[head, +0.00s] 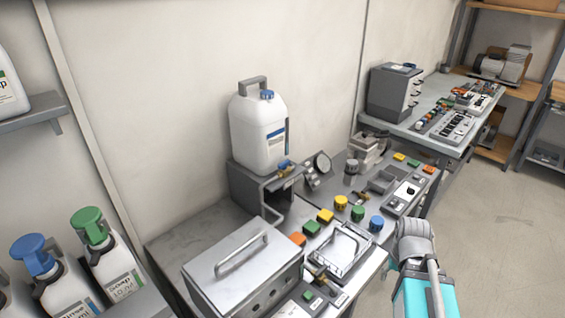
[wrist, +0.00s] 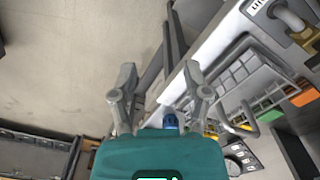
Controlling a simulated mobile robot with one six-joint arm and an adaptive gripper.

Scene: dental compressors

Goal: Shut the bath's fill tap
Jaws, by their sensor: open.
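The bath is a grey metal box with a handled lid (head: 235,270) at the front of the bench in the head view. A small brass tap (head: 319,273) sits at its right front side. A brass fitting (wrist: 307,37) shows at the top right of the wrist view, apparently the same tap; its handle position is unclear. Another small brass tap with a blue part (head: 286,165) is below the white jug (head: 258,132). I cannot tell which is the fill tap. My gripper (wrist: 160,80) is open and empty, left of the brass fitting in the wrist view.
A wire basket (head: 341,252) lies on the bench beside the bath; it also shows in the wrist view (wrist: 252,82). Several coloured blocks and jars, including a blue-topped jar (head: 376,223), line the bench. Floor (head: 480,235) is clear at the right.

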